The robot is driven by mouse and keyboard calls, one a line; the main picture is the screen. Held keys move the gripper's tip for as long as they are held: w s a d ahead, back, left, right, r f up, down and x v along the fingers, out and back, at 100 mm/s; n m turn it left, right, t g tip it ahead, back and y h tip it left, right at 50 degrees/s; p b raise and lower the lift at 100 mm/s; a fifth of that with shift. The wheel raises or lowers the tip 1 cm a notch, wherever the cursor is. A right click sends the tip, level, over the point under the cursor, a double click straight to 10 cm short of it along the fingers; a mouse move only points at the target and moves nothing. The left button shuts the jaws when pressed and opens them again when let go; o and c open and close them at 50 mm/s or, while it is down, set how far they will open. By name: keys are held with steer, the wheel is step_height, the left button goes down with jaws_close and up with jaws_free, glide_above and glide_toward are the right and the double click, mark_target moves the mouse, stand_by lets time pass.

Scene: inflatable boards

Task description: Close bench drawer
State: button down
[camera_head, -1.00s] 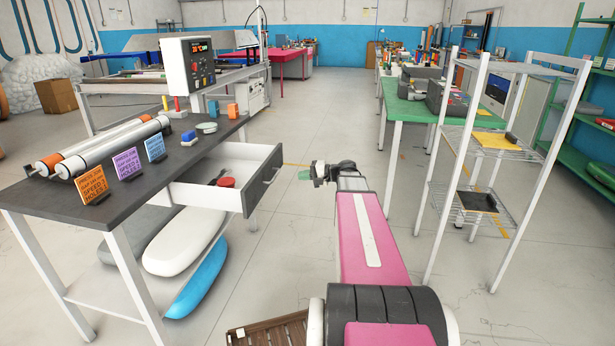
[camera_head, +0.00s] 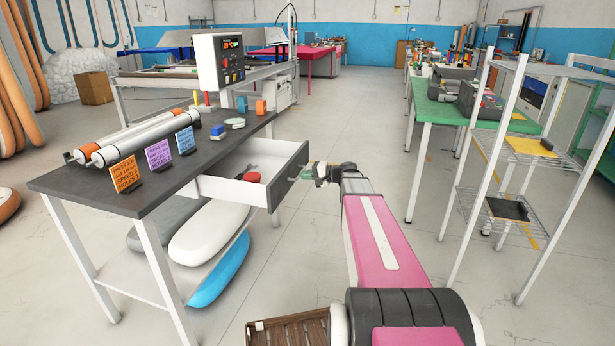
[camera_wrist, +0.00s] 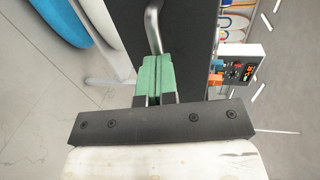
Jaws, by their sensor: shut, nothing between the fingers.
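The bench drawer (camera_head: 228,190) is pulled out from under the dark-topped bench (camera_head: 150,190). Its dark front panel (camera_head: 289,177) faces right, toward my gripper. A red round item (camera_head: 252,177) and a grey tool lie inside. My gripper (camera_head: 306,172) is shut and empty, right of the drawer front at about handle height. In the wrist view, the green fingertips (camera_wrist: 157,70) are together beside the dark drawer front (camera_wrist: 188,35), close to the curved silver handle (camera_wrist: 153,30). I cannot tell whether they touch it.
Rollers (camera_head: 125,140), upright cards and small blocks stand on the bench. White and blue boards (camera_head: 210,235) lie beneath it. A white wire rack (camera_head: 500,170) and green table (camera_head: 440,112) stand to the right. A brown slatted crate (camera_head: 295,332) is low in front. Open floor lies between.

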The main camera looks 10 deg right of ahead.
steer(key=r+x, duration=0.2)
steer(key=x, duration=0.7)
steer(key=r+x, duration=0.2)
steer(key=x, duration=0.8)
steer(key=w+a+r+x, duration=0.1)
steer(key=r+x, duration=0.1)
steer(key=x, duration=0.7)
steer(key=shift+w+a, duration=0.15)
steer(key=shift+a, duration=0.1)
steer(key=shift+a, duration=0.1)
